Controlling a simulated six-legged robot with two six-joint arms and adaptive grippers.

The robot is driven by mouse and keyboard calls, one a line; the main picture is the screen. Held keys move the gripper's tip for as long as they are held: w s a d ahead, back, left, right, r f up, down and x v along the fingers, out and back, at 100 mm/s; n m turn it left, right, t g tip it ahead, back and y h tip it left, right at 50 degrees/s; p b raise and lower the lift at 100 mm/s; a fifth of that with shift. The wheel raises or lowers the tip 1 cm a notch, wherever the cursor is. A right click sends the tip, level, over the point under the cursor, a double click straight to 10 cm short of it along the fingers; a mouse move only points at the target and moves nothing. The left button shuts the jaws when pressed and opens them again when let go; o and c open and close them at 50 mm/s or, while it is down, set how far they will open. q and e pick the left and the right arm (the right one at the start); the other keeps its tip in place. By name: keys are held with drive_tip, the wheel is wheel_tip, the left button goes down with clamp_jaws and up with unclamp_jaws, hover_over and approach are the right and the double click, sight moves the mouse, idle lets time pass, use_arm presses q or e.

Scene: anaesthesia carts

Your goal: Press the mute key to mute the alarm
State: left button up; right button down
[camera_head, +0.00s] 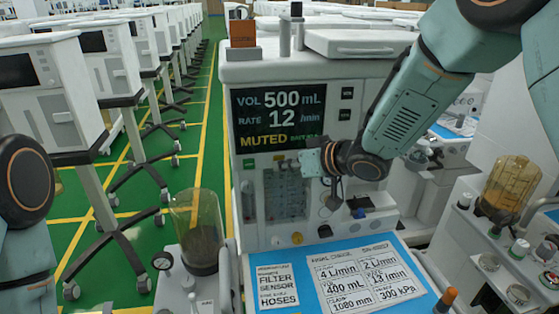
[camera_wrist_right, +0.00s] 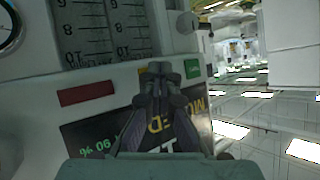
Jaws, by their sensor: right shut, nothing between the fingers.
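The machine's screen (camera_head: 279,115) shows VOL 500 mL, RATE 12 /min and the word MUTED in yellow. It also shows upside down in the wrist view (camera_wrist_right: 100,140). My right gripper (camera_head: 290,163) is shut and empty, its tips just below the screen. In the wrist view the shut fingertips (camera_wrist_right: 158,72) are over a small yellow key (camera_wrist_right: 157,66), mostly hidden behind them. I cannot tell whether they touch it. A red key (camera_wrist_right: 86,93) and a green key (camera_wrist_right: 192,68) sit on either side. My left gripper is out of view.
Flow tubes (camera_head: 285,195) are below the keys. An amber canister (camera_head: 198,230) stands left of the blue worktop (camera_head: 330,250), which bears printed sheets. A row of carts (camera_head: 50,95) fills the left. Green floor with yellow lines lies between.

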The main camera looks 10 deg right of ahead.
drive_tip(key=shift+w, duration=0.15)
idle(0.4)
drive_tip(key=shift+s, duration=0.9)
drive_tip(key=shift+s, duration=2.5)
